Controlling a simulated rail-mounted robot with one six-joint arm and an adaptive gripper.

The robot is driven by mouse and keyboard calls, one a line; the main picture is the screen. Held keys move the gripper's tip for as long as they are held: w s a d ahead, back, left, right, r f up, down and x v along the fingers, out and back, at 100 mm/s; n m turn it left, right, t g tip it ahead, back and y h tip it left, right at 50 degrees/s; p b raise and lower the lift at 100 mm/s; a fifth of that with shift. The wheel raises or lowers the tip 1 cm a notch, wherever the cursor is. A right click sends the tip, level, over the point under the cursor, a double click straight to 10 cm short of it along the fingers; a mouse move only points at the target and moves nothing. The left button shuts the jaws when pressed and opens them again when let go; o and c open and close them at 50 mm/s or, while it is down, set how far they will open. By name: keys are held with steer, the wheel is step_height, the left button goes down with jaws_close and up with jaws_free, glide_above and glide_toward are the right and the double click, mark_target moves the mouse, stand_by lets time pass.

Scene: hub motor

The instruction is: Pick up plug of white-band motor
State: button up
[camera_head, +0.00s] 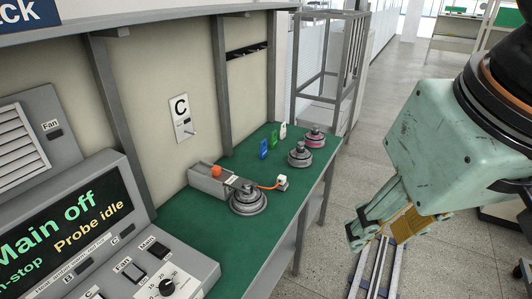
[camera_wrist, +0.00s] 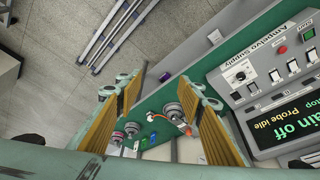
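The nearest motor (camera_head: 247,203) sits on the green bench with a grey arm or plate over its top. An orange cable runs from it to a small white plug (camera_head: 283,179) lying to its right. A grey motor (camera_head: 299,157) and a pink-banded motor (camera_head: 315,139) stand farther back. I cannot clearly make out a white band on any motor. My gripper (camera_head: 378,228) hangs over the aisle, right of the bench and apart from everything. In the wrist view its padded fingers (camera_wrist: 166,100) are wide apart and empty, with the nearest motor (camera_wrist: 173,112) visible between them.
A control console (camera_head: 150,270) reading "Main off" stands front left. A grey frame rack (camera_head: 325,75) stands behind the bench. The aisle is open.

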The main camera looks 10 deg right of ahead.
steer(key=shift+w+d, duration=0.2)
steer(key=shift+w, duration=0.1)
stand_by(0.4)
steer(key=w+m+g, duration=0.2)
steer(key=w+m, duration=1.1)
steer(key=w, duration=2.4)
steer(key=w+f+m+g+p, duration=0.1)
steer(key=w+f+m, duration=0.2)
steer(key=w+f, duration=0.45)
steer(key=w+f+m, duration=0.3)
steer(key=w+f, duration=0.1)
steer(key=w, duration=0.6)
steer(key=w+f+m, duration=0.3)
steer(key=w+f, duration=0.3)
steer(key=f, duration=0.3)
steer(key=w+f+m+g, duration=0.1)
steer(key=w+f+m, duration=0.2)
steer(key=w+f, duration=0.3)
steer(key=shift+w+a+f+m, duration=0.15)
steer(key=shift+w+f+m, duration=0.2)
steer(key=shift+f, duration=1.4)
steer(key=shift+f, duration=0.15)
